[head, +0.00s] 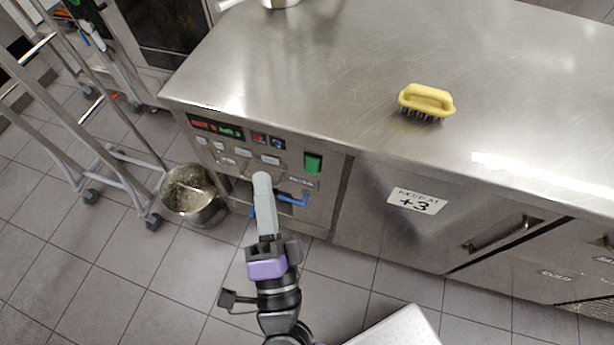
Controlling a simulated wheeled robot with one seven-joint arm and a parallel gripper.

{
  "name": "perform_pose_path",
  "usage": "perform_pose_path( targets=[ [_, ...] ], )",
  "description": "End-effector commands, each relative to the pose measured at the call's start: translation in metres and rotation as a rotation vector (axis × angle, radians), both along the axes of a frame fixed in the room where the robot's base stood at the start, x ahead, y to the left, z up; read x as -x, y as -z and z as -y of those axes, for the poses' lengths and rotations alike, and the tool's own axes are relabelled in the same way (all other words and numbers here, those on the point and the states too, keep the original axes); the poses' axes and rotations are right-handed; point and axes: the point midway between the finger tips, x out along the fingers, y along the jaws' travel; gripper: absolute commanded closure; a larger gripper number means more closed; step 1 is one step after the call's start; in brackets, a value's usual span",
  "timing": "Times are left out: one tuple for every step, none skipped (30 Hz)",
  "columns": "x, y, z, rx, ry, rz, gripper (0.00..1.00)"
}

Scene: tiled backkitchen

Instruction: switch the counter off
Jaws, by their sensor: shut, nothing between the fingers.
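The counter (365,205) is a stainless steel unit with a control panel (235,145) on the left of its front. The panel has a dark display (216,128) with lit red and green marks, several small pale buttons, a small red and a small blue button, and a green switch (313,162) at its right. My gripper (262,180) is shut and empty, in front of the lower panel, left of and below the green switch. It hides part of the panel. I cannot tell whether its tip touches the panel.
A yellow-handled brush (427,101) lies on the counter top. Blue handles (292,200) show below the panel. A metal bucket (194,196) stands on the floor at left, beside a wheeled rack (90,125). A pale surface (398,330) is at the bottom.

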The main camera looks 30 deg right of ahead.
Motion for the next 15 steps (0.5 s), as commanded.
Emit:
perform_pose_path(
  targets=[
    [-0.011, 0.005, -0.005, -0.061, 0.009, 0.002, 1.0],
    [-0.015, 0.011, -0.007, -0.101, 0.02, -0.005, 1.0],
    [-0.021, 0.02, -0.01, -0.153, 0.034, -0.018, 1.0],
    [-0.026, 0.027, -0.011, -0.19, 0.049, -0.03, 1.0],
    [-0.03, 0.036, -0.012, -0.226, 0.065, -0.047, 1.0],
    [-0.034, 0.049, -0.014, -0.269, 0.09, -0.073, 1.0],
    [-0.035, 0.06, -0.014, -0.298, 0.11, -0.095, 1.0],
    [-0.036, 0.071, -0.014, -0.325, 0.134, -0.12, 1.0],
    [-0.036, 0.086, -0.013, -0.355, 0.167, -0.154, 1.0],
    [-0.034, 0.098, -0.011, -0.373, 0.194, -0.181, 1.0],
    [-0.031, 0.109, -0.01, -0.389, 0.221, -0.208, 1.0],
    [-0.025, 0.125, -0.006, -0.407, 0.259, -0.245, 1.0],
    [-0.02, 0.136, -0.003, -0.417, 0.288, -0.272, 1.0],
    [-0.013, 0.146, 0.0, -0.426, 0.315, -0.297, 1.0],
    [-0.006, 0.157, 0.005, -0.435, 0.351, -0.325, 1.0]
  ],
)
